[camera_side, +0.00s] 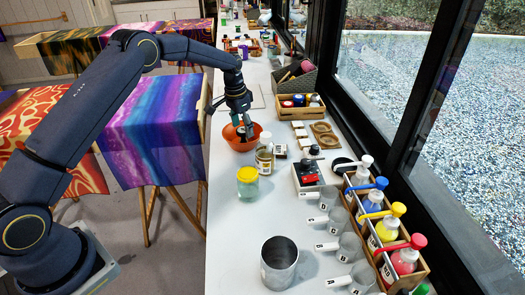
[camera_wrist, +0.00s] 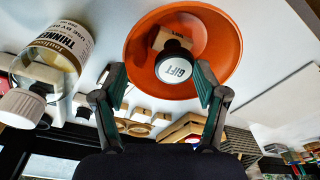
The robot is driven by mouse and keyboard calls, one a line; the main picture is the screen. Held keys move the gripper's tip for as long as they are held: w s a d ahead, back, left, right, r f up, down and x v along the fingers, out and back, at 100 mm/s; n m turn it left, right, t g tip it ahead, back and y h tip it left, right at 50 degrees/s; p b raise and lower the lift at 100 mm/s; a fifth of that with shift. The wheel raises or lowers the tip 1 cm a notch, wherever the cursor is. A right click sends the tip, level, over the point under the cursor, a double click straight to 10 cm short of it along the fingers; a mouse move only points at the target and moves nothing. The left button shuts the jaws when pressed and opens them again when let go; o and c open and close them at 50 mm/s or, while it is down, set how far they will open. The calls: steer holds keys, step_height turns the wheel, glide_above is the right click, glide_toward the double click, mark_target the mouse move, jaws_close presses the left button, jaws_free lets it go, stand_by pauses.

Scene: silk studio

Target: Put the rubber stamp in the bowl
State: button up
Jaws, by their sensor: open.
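The orange bowl (camera_side: 232,140) stands on the white bench; it also shows in the wrist view (camera_wrist: 221,69). The rubber stamp (camera_wrist: 174,61), with a wooden block and a dark knob with a white top marked GIFT, appears within the bowl's rim in the wrist view. Whether it rests on the bowl's bottom, I cannot tell. My gripper (camera_side: 241,126) is low over the bowl in the side view. In the wrist view my gripper (camera_wrist: 162,82) is open, with one finger on each side of the stamp and visible gaps between.
A thinner bottle (camera_side: 265,159) stands close to the bowl, also seen in the wrist view (camera_wrist: 45,72). Bench left of the can is clear.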

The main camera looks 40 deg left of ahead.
step_height(320, 180, up, 12)
steer(key=s, duration=0.1)
steer(key=s+d+r+t, duration=0.1)
steer(key=s+d+r, duration=0.2)
steer(key=s+r, duration=0.7)
steer(key=s+d+r+n+t, duration=0.1)
steer(key=s+d+r, duration=0.1)
steer(key=s, duration=0.7)
steer(key=s+d+r+n+t, duration=0.1)
steer(key=s+r, duration=0.1)
steer(key=s, duration=0.7)
steer(key=s+d+f+n+t, duration=0.1)
steer(key=s+f, duration=0.3)
steer(key=s, duration=0.5)
